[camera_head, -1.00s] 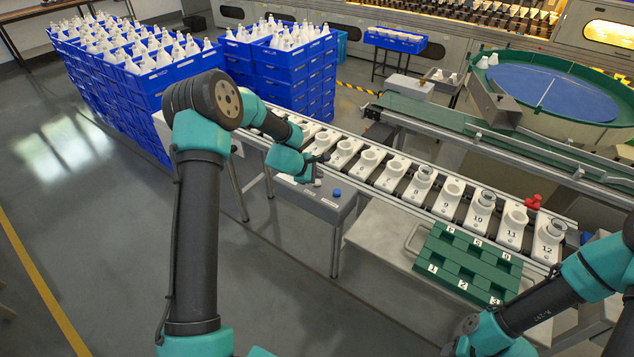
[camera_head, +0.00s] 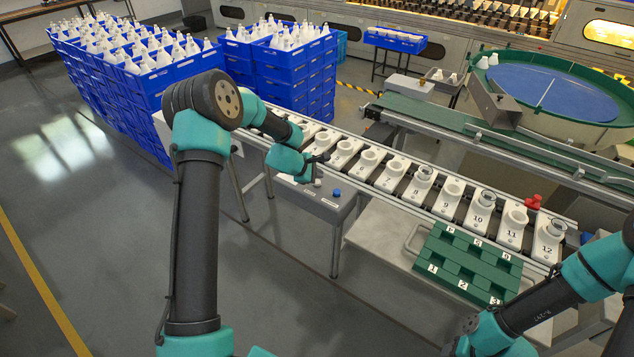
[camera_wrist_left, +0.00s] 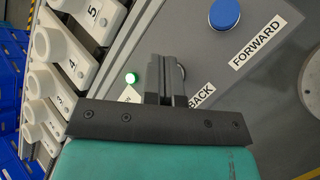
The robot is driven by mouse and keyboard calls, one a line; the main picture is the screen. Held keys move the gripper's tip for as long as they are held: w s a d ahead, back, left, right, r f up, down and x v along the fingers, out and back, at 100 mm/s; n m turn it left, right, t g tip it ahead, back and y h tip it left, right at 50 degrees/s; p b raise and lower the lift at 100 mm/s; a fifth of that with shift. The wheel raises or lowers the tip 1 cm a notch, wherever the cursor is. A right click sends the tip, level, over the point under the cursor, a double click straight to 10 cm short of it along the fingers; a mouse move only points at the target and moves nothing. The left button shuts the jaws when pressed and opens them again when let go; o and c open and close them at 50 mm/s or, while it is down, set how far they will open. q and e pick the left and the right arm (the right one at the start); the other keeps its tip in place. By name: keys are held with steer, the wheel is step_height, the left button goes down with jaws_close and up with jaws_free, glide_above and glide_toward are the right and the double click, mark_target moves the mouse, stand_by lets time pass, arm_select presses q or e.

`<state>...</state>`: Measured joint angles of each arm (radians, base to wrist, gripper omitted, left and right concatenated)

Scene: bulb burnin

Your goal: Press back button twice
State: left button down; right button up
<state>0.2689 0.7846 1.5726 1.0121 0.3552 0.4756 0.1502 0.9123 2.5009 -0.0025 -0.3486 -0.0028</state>
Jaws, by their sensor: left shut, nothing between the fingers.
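A grey control box (camera_head: 325,206) stands at the front of the conveyor. A blue button (camera_head: 337,192) on it shows in the left wrist view as the round button (camera_wrist_left: 224,14) beside the FORWARD label (camera_wrist_left: 258,44). The BACK label (camera_wrist_left: 203,96) is partly covered by my left gripper (camera_wrist_left: 165,72). The back button is largely hidden behind the fingers, so I cannot tell whether they touch it. My left gripper (camera_head: 320,160) is shut and empty, low over the box. My right gripper is out of the picture.
Numbered white carriers (camera_head: 420,183) line the conveyor behind the box; some hold glass pieces. A green numbered tray (camera_head: 468,263) lies to the right. Stacks of blue crates (camera_head: 285,75) stand behind my left arm. Open floor lies at the front left.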

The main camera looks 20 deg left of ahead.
mark_target(317, 183)
arm_select(q)
steer(key=shift+f, duration=0.1)
stand_by(0.6)
steer(key=shift+f, duration=0.35)
steer(key=shift+f, duration=0.5)
stand_by(0.8)
stand_by(0.3)
steer(key=shift+r, duration=3.45)
steer(key=shift+s+f, duration=0.1)
